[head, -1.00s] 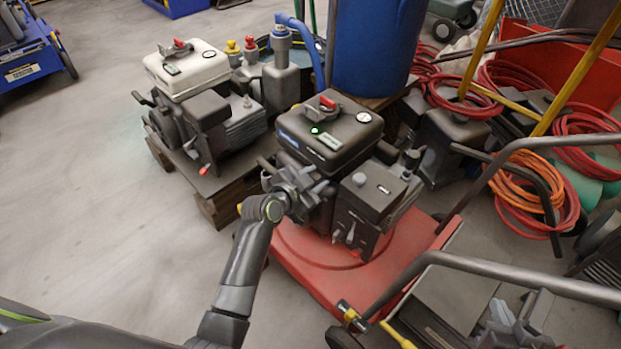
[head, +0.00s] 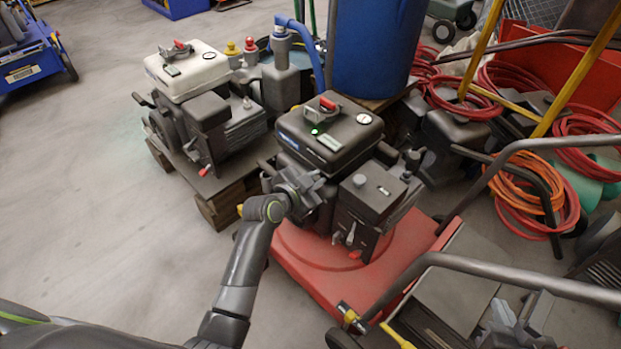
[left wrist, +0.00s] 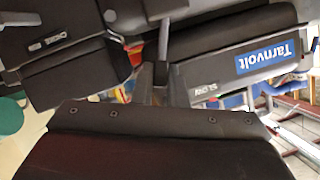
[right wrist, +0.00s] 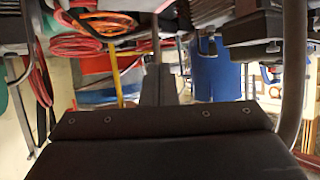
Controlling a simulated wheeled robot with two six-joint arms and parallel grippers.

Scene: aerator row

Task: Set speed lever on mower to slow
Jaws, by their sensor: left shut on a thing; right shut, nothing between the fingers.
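The mower has a red deck (head: 318,275) and a black engine (head: 335,130) with a blue Tarnvolt label, which also shows in the left wrist view (left wrist: 265,57). My left gripper (head: 305,187) is at the near left side of this engine. In the left wrist view its fingers (left wrist: 160,78) are shut on a thin grey speed lever (left wrist: 163,42). A SLOW mark (left wrist: 204,89) is on the engine edge just right of the fingers. The fingers hide the lever's tip. My right gripper (head: 512,322) is shut and empty at the lower right, near the mower's handle; its fingers show in the right wrist view (right wrist: 158,84).
A second engine with a white top (head: 187,70) stands on a wooden pallet (head: 222,205) to the left. A blue barrel (head: 375,45) is behind. The mower's grey handlebar (head: 500,268) crosses the right side. Open floor (head: 90,190) lies at left.

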